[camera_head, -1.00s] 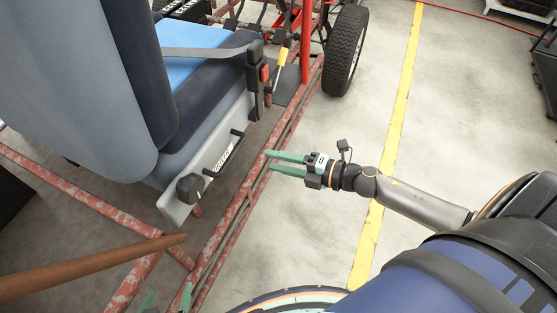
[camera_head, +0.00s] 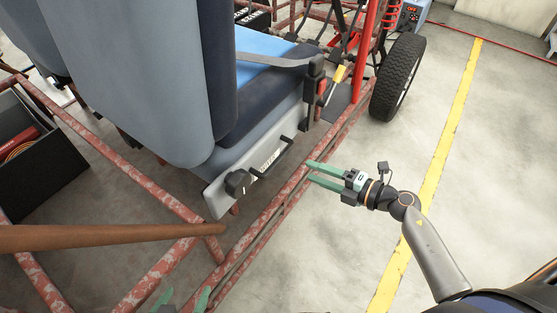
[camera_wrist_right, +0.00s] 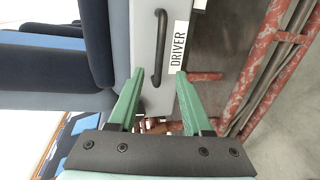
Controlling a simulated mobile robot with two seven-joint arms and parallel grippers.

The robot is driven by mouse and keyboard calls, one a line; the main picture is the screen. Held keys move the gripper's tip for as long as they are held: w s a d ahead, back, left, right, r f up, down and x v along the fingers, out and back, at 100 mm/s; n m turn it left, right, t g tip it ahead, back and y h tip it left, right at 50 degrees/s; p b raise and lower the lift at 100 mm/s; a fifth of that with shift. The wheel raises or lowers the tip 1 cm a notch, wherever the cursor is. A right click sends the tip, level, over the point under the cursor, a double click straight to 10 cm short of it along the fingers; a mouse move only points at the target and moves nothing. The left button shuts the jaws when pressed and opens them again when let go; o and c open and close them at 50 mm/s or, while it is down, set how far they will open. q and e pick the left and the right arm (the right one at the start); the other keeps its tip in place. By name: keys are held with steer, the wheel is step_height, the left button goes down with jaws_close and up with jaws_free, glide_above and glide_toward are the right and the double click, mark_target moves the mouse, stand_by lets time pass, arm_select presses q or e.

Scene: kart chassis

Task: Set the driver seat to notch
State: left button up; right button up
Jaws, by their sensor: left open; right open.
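The driver seat (camera_head: 190,110) is blue-grey with dark blue bolsters and a light blue cushion, and stands inside the red frame. On its side panel are a black bar handle (camera_head: 273,157) and a label reading DRIVER (camera_wrist_right: 179,47). A dark knob (camera_head: 237,182) sits at the panel's rear end. My right gripper (camera_head: 311,172) is open and empty, just right of the panel, pointing at it. In the right wrist view, the handle (camera_wrist_right: 159,48) lies ahead of the open green fingers, apart from them. My left gripper (camera_head: 182,299) shows only green fingertips at the bottom edge, open.
Rusty red frame tubes (camera_head: 262,222) run between the seat and my right gripper's side. A brown wooden bar (camera_head: 110,236) crosses the lower left. A black wheel (camera_head: 398,78) stands at upper right. A dark crate (camera_head: 42,165) is at left. The floor to the right is clear.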

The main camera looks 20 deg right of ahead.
mark_target(280, 157)
steer(key=b+x, duration=0.1)
steer(key=x, duration=1)
steer(key=shift+w+a, duration=0.2)
steer(key=shift+w, duration=0.05)
jaws_close()
stand_by(0.9)
